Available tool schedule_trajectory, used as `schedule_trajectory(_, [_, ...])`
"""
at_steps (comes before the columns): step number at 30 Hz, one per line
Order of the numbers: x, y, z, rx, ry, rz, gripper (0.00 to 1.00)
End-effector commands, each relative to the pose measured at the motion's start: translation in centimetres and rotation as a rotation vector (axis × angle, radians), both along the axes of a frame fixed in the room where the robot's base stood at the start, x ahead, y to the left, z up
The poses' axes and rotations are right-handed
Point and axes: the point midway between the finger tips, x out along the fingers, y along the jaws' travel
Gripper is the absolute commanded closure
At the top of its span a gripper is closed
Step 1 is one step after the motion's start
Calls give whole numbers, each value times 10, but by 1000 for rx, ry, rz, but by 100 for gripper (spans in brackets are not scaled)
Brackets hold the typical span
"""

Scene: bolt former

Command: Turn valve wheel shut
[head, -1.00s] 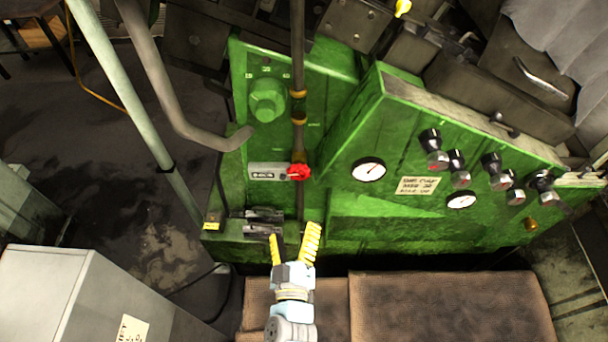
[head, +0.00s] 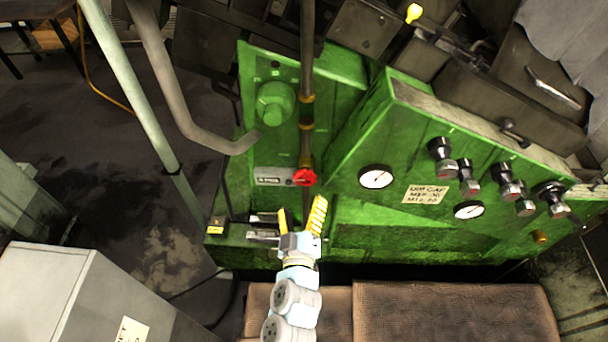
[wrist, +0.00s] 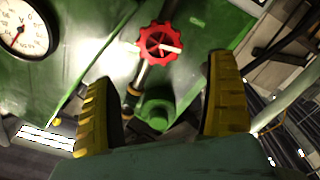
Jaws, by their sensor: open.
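The red valve wheel (head: 305,177) sits on the vertical pipe at the front of the green machine, right of a small grey label plate (head: 273,176). In the wrist view the red wheel (wrist: 159,46) shows beyond the fingertips, a little left of the middle of the gap between them. My gripper (head: 301,208) is open, its yellow fingers spread, just below the wheel in the head view. The open fingers also show in the wrist view (wrist: 160,85). I see nothing between them, and they look apart from the wheel.
A round dial gauge (head: 376,177) and several black-and-grey knobs (head: 441,158) are on the green panel to the right. A green round knob (head: 275,103) is above the wheel. A grey bent pipe (head: 185,110) and a grey cabinet (head: 60,295) stand at left.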

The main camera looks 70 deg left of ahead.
Motion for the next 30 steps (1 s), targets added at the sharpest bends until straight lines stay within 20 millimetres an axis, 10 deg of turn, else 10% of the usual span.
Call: schedule_trajectory(30, [40,83,1,1,-1,0,12])
